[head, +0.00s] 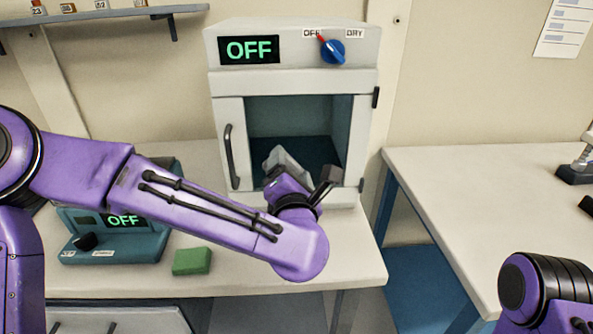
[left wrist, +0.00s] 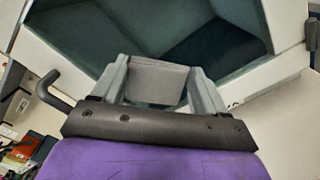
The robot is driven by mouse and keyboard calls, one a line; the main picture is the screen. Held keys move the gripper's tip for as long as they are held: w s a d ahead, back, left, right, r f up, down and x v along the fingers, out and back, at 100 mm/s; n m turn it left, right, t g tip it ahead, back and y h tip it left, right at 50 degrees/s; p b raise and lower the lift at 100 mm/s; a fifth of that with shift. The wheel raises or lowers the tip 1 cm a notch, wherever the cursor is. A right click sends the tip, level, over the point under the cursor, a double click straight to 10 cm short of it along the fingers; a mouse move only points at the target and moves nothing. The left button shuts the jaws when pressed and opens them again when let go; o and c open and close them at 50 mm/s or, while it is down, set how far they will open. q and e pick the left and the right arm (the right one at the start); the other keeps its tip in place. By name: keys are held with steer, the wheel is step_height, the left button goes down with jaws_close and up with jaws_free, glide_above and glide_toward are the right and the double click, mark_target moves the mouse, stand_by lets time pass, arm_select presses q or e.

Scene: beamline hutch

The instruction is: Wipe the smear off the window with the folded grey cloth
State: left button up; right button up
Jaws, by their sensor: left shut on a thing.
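The white oven-like cabinet's window (head: 290,118) is a dark teal pane in its door. My left gripper (head: 285,162) is in front of the window's lower part, with its arm reaching across from the left. In the left wrist view, my left gripper (left wrist: 160,80) is shut on the folded grey cloth (left wrist: 158,84), held between its two fingers, against or close to the pane; I cannot tell if it touches. The window (left wrist: 120,25) fills the upper part there. I cannot make out a clear smear; a darker patch shows in the lower pane. My right gripper is out of view.
The cabinet (head: 290,85) has a door handle (head: 231,157), an OFF display and a blue knob (head: 332,51). A teal device (head: 125,245) and green block (head: 192,261) are on the bench at left. The right-hand bench (head: 470,185) is mostly clear.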

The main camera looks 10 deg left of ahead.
arm_select(q)
steer(key=a, duration=0.2)
steer(key=shift+s+a, duration=0.4)
steer(key=shift+d, duration=0.1)
steer(key=v, duration=0.6)
steer(key=shift+b, duration=0.3)
steer(key=v, duration=0.3)
steer(key=shift+w, duration=0.1)
stand_by(0.3)
